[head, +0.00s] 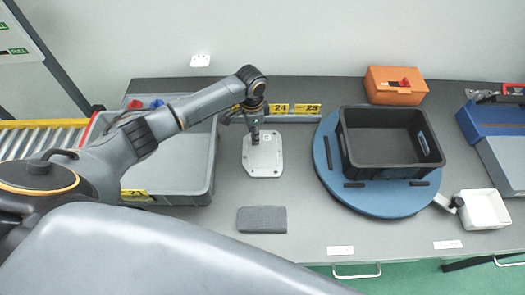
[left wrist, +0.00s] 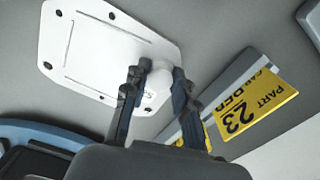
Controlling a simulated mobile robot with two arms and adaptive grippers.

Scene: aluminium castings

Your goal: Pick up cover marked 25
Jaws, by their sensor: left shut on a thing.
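A light grey, roughly square metal cover (head: 262,158) with clipped corners and corner holes is at the middle of the table. It fills the upper left of the left wrist view (left wrist: 100,48). My left gripper (head: 254,138) points down at its far edge and is shut on the cover's round boss, which shows between the fingers (left wrist: 158,88) in the left wrist view. A mark beside the boss is partly hidden and I cannot read it. I cannot tell whether the cover touches the table. My right gripper is not in view.
A rail with yellow plates stands behind; plates 24 (head: 279,108) and 25 (head: 307,110) show, and plate 23 (left wrist: 240,118) in the wrist view. A grey tray (head: 207,165) is left, a dark pad (head: 262,220) in front, a black crate (head: 388,170) on a blue disc (head: 325,172) right.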

